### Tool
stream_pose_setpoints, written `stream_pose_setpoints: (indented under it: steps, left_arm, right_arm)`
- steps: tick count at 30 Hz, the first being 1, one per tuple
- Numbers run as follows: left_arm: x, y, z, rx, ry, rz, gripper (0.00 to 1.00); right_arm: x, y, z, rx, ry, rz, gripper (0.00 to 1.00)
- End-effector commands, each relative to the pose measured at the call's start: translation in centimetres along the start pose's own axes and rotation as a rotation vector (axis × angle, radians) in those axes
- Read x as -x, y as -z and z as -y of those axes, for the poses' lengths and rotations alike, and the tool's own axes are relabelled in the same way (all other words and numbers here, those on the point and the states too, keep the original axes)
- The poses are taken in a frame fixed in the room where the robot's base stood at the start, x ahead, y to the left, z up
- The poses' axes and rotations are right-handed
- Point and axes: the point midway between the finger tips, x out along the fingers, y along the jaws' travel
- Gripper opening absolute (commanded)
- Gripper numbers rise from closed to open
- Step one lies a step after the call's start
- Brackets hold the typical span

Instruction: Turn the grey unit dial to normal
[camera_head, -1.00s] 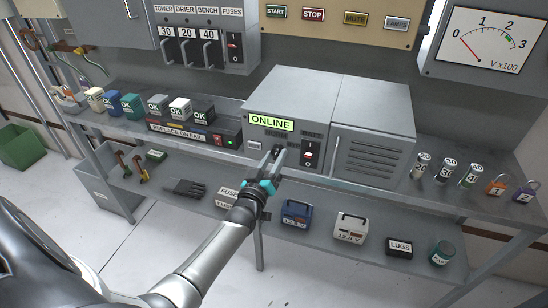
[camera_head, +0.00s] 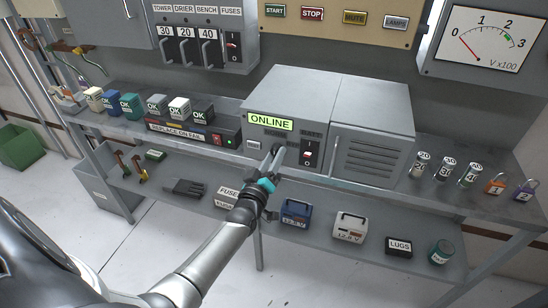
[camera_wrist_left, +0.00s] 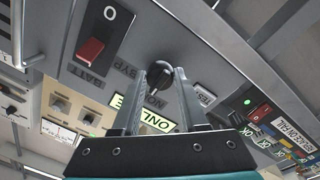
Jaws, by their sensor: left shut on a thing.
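The grey unit (camera_head: 290,98) stands on the upper shelf, with a lit green display reading ONLINE (camera_head: 271,123). Its black dial (camera_wrist_left: 158,74) shows between my left fingers in the left wrist view, near labels that seem to read BYP and NORM. My left gripper (camera_head: 275,160) reaches the unit's front below the display and is shut on the dial. In the head view the gripper largely hides the dial. I cannot tell exactly which label the dial points to. My right gripper is not in view.
A red rocker switch (camera_head: 308,156) sits just right of the dial, and it also shows in the left wrist view (camera_wrist_left: 90,50). A vented cabinet (camera_head: 370,140) adjoins the unit's right side. OK-marked blocks (camera_head: 180,108) stand left. A lower shelf holds several small items.

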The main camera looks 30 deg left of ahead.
Motion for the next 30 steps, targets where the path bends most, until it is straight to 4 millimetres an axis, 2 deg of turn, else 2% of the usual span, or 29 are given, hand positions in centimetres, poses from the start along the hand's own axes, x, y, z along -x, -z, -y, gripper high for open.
stream_pose_setpoints:
  steps: [1, 9, 20, 23, 30]
  left_arm:
    - [0.0, -0.1, 0.0, 0.004, 0.001, 0.001, 0.44]
    - [0.0, 0.0, 0.0, 0.002, 0.0, 0.001, 0.73]
    - [0.6, 0.0, 0.0, 0.0, 0.001, 0.002, 0.73]
    - [1.8, 0.0, 0.0, 0.0, 0.002, 0.003, 0.73]
    - [6.0, 0.0, 0.0, 0.001, 0.003, 0.004, 0.73]
  right_arm:
    - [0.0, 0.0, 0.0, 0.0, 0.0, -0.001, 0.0]
    - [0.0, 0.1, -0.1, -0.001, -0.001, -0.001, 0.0]
    - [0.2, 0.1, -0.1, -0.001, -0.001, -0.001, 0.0]
    - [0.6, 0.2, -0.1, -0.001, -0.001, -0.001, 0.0]
    - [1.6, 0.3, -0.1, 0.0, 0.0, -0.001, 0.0]
